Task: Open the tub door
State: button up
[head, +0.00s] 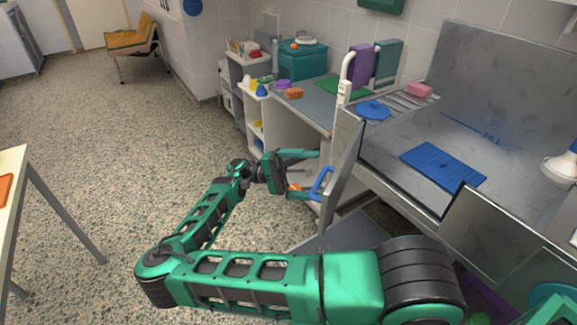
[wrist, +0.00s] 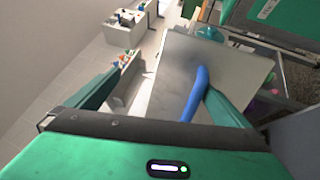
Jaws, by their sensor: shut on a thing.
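The tub door (head: 342,168) is a grey metal panel with a blue handle (head: 321,183). It stands out at an angle from the front of the metal tub (head: 400,150), near the tub's left end. The exact contact on the other finger is not clear.
A grey ramp or step (head: 345,235) lies below the tub opening. A white shelf unit (head: 255,110) and a counter (head: 312,100) stand behind the door. A table (head: 15,170) is at the left. The speckled floor between is clear.

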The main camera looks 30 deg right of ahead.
jog(key=shift+w+a+r, duration=0.1)
jog(key=shift+w+a, duration=0.2)
jog(key=shift+w, duration=0.45)
jog(key=shift+w+a, duration=0.3)
jog(key=shift+w, duration=0.45)
jog(key=shift+w+a+r, duration=0.1)
jog(key=shift+w+a, duration=0.2)
jog(key=shift+w, duration=0.45)
jog(key=shift+w+a+f, duration=0.15)
jog(key=shift+w+a, duration=0.05)
jog(key=shift+w, duration=0.4)
jog(key=shift+w+a+f, duration=0.15)
jog(key=shift+w+a, duration=0.05)
jog(key=shift+w, duration=0.4)
jog(key=shift+c, duration=1.3)
jog(key=shift+w+a+m, duration=0.25)
jog(key=shift+w+m, duration=0.05)
jog(key=shift+w, duration=0.15)
jog(key=shift+c, duration=0.3)
